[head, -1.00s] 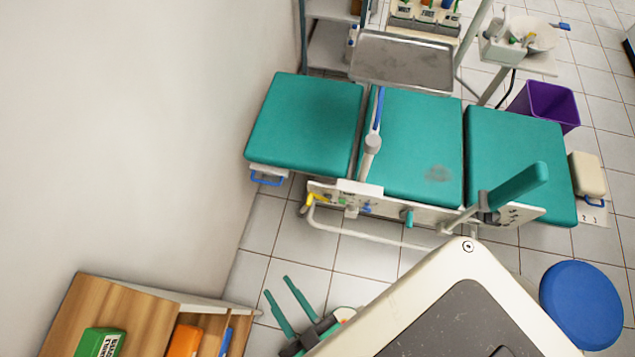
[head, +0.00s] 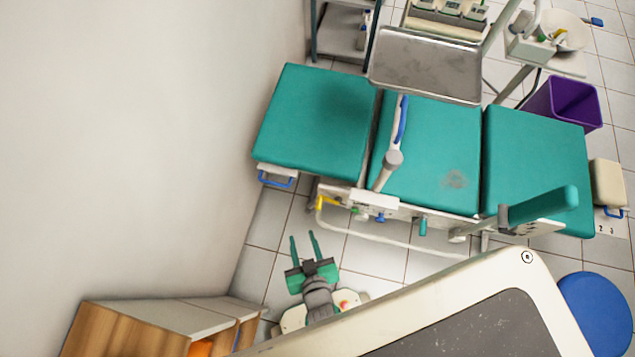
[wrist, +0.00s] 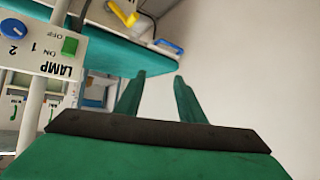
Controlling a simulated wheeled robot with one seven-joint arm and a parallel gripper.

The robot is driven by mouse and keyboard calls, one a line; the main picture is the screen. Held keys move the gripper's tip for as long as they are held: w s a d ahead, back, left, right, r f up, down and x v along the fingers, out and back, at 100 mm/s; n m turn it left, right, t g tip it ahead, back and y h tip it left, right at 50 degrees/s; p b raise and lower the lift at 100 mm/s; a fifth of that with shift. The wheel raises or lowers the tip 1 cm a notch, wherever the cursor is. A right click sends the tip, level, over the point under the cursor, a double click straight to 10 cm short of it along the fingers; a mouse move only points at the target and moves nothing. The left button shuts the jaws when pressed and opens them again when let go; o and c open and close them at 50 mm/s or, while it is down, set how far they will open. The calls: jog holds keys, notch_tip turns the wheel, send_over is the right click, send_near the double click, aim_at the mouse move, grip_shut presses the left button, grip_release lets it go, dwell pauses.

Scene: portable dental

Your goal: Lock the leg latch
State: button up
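A yellow lever (head: 325,202) sits at the left end of the treatment chair's side rail, near the joint between the left and middle cushions; no label on it is readable. It also shows at the top of the wrist view (wrist: 122,14). A blue handle (head: 277,181) hangs under the left cushion (head: 315,122). My gripper (head: 303,235) has two green fingers, spread apart and empty. It is over the floor in front of the chair, short of the rail in the picture. In the wrist view its fingertips (wrist: 159,77) are clear of everything.
A LAMP panel (wrist: 45,45) with a blue knob and green switch stands at the left of the wrist view. A white curved tube (head: 385,242) runs below the rail. A wooden cabinet (head: 150,325) is at lower left, a blue stool (head: 597,312) at lower right. A wall borders the left.

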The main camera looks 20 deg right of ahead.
jog(key=w+d+f+g, duration=0.3)
jog(key=w+f, duration=0.2)
jog(key=f, duration=0.3)
jog(key=m+g+h, duration=0.2)
jog(key=m+g, duration=0.4)
jog(key=g, duration=0.4)
send_near(319, 203)
jog(key=x, duration=0.8)
jog(key=shift+f, duration=0.15)
grip_shut()
